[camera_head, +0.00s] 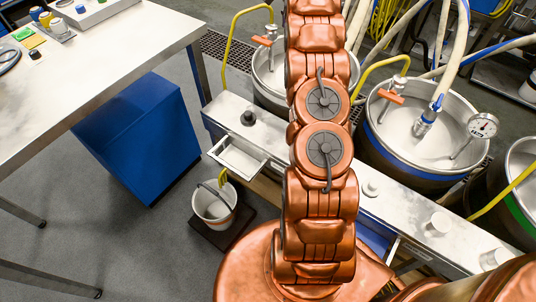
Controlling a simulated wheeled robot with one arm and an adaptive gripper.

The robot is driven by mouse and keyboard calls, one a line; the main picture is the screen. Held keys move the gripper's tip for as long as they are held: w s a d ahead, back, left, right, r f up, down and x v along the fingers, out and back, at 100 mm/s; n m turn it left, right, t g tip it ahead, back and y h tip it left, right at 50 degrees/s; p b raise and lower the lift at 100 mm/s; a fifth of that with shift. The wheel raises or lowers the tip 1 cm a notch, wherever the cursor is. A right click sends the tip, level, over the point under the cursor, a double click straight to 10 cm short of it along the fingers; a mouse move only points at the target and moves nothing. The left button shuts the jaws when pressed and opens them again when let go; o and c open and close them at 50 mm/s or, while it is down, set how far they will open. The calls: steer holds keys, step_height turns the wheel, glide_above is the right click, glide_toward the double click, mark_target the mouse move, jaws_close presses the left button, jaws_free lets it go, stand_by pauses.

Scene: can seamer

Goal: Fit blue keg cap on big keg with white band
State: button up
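My gripper is not in view; my copper-coloured arm runs up the middle of the picture and out at the top edge. I cannot pick out a blue keg cap for certain. A small blue-topped item (80,9) sits at the far end of the table at top left, too small to identify. No white band shows clearly on any vessel. A big open steel vessel (430,138) at the right has a blue band. Another steel vessel (263,76) stands partly behind my arm, and its band cannot be made out.
A long steel bench (410,212) runs below the vessels, with a small open drawer (238,157). A white bucket (214,206) stands on the floor. A blue cabinet (140,135) stands under the white-topped table (100,75). A green-banded vessel (520,212) is cut off at right.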

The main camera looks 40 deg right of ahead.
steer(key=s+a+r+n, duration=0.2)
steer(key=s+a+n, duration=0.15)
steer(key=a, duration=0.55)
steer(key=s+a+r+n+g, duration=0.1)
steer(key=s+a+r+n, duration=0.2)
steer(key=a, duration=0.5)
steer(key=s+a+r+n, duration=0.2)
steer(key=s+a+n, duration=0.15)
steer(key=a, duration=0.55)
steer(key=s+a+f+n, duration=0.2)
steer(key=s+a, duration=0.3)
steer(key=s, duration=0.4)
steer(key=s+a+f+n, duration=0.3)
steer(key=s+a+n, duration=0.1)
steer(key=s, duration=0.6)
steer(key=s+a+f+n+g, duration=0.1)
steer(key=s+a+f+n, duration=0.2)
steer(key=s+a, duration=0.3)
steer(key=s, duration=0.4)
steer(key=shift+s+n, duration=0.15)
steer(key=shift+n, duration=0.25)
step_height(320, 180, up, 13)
steer(key=p, duration=1.2)
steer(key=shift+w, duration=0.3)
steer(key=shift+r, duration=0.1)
